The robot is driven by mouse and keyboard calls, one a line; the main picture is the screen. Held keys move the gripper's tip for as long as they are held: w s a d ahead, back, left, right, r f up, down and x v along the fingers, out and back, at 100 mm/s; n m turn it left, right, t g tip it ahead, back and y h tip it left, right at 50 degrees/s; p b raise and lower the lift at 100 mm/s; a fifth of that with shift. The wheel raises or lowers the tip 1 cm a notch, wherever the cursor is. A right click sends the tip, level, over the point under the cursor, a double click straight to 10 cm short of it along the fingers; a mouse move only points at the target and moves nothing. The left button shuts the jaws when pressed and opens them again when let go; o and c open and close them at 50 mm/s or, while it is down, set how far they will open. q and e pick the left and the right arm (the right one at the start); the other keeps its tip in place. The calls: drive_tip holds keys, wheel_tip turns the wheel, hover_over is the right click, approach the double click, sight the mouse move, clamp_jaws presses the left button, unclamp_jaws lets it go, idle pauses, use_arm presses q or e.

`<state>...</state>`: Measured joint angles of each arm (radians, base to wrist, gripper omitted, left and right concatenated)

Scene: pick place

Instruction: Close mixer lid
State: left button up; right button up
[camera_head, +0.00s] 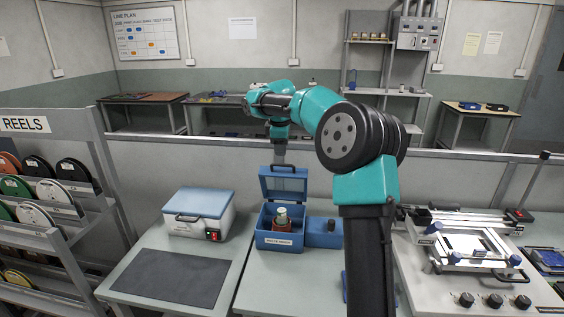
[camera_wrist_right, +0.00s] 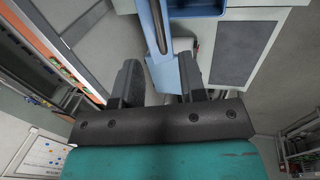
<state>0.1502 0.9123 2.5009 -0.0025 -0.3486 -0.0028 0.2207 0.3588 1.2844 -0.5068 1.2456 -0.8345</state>
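The mixer (camera_head: 279,241) is a blue box on the middle bench, with a label on its front and a jar with a pale cap (camera_head: 282,215) inside. Its blue lid (camera_head: 284,189) stands raised at the back, with a dark handle at its upper edge. My right gripper (camera_head: 280,150) is just above the lid's top edge, pointing down. In the right wrist view, the fingers of my right gripper (camera_wrist_right: 160,85) are apart, and part of the blue lid (camera_wrist_right: 163,70) shows between them. I cannot tell whether they touch it. My left gripper is not in view.
A white case with a blue top (camera_head: 199,212) and a dark mat (camera_head: 170,277) are on the left bench. A small blue box (camera_head: 324,232) stands right of the mixer. A printer-like frame (camera_head: 470,246) is at the right. A reel rack (camera_head: 45,190) stands far left.

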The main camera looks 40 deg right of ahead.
sight(282, 165)
drive_tip(key=x, duration=0.6)
drive_tip(key=shift+f, duration=0.3)
drive_tip(key=shift+c, duration=0.5)
clamp_jaws()
